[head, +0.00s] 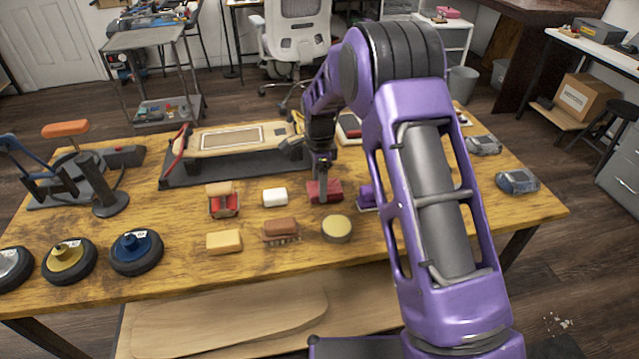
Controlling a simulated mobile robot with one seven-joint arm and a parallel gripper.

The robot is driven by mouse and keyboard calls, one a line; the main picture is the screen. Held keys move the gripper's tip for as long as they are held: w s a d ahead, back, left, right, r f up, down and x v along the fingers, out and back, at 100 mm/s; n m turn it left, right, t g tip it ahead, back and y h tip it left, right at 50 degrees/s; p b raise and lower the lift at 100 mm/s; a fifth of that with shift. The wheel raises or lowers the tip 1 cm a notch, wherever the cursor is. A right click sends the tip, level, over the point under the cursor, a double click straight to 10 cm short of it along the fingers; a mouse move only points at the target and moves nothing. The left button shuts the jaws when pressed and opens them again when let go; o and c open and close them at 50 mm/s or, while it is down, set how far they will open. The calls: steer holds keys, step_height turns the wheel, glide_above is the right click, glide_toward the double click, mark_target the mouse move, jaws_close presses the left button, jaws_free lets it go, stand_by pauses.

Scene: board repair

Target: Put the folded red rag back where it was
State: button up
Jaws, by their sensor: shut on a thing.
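The folded red rag (331,195) is a small, dark red block shape near the middle of the wooden table (480,215). My gripper (322,181) points down from above and is shut on the rag. The fingertips are small here and partly merge with the rag. The rag is at or just above the tabletop; I cannot tell whether it touches.
Left of the rag are a white block (274,197) and a red-and-tan item (222,204). In front are a round tin (336,229), a brown brush (281,230) and a yellow block (224,242).

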steer(key=shift+f, duration=0.1)
steer(key=o, duration=1.2)
steer(key=shift+c, duration=0.2)
step_height(320, 180, up, 12)
steer(key=p, duration=0.1)
steer(key=shift+p, duration=0.35)
